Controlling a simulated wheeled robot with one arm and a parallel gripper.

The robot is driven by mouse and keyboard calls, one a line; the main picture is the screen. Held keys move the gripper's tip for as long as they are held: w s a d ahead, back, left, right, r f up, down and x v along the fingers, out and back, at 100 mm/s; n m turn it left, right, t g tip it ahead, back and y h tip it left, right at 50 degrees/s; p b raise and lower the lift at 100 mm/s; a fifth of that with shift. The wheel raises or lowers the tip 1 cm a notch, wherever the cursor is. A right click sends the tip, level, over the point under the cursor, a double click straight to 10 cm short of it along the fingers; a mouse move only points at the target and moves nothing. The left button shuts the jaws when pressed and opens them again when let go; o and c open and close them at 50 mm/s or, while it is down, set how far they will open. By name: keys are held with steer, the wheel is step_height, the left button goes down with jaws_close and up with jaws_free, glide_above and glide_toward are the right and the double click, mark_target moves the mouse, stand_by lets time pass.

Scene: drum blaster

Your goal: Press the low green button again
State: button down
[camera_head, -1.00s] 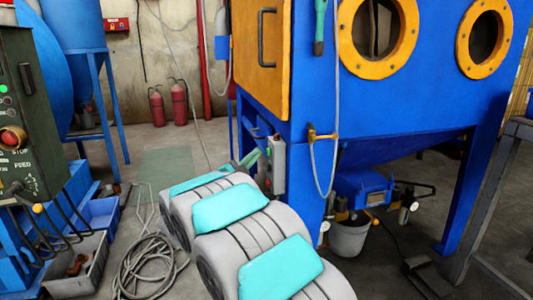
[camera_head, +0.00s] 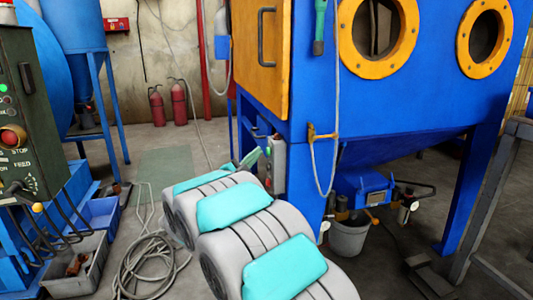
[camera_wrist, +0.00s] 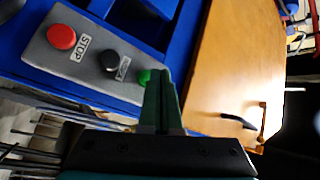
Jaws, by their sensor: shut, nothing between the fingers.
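In the wrist view, a grey control box has a round red STOP button (camera_wrist: 61,37), a black knob (camera_wrist: 109,60) with a label beside it, and a green button (camera_wrist: 143,77). My gripper (camera_wrist: 159,72) is shut and empty. Its dark green fingertips overlap the green button's right side in this view, hiding part of it; I cannot tell whether they touch it. In the head view, my gripper (camera_head: 251,158) is at the left side of the grey control box (camera_head: 277,165) on the blue blaster cabinet. The green button cannot be made out there.
The cabinet's orange door (camera_head: 262,55) is above the box; its handle (camera_wrist: 238,121) shows in the wrist view. A hose (camera_head: 333,150) hangs right of the box. A bucket (camera_head: 348,236) stands under the cabinet. A dark green control panel (camera_head: 28,110) stands at the left.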

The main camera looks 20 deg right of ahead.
steer(key=shift+d, duration=0.2)
steer(key=shift+d, duration=0.5)
stand_by(0.7)
steer(key=shift+a, duration=0.9)
steer(key=shift+a+p, duration=0.55)
steer(key=shift+a, duration=1.95)
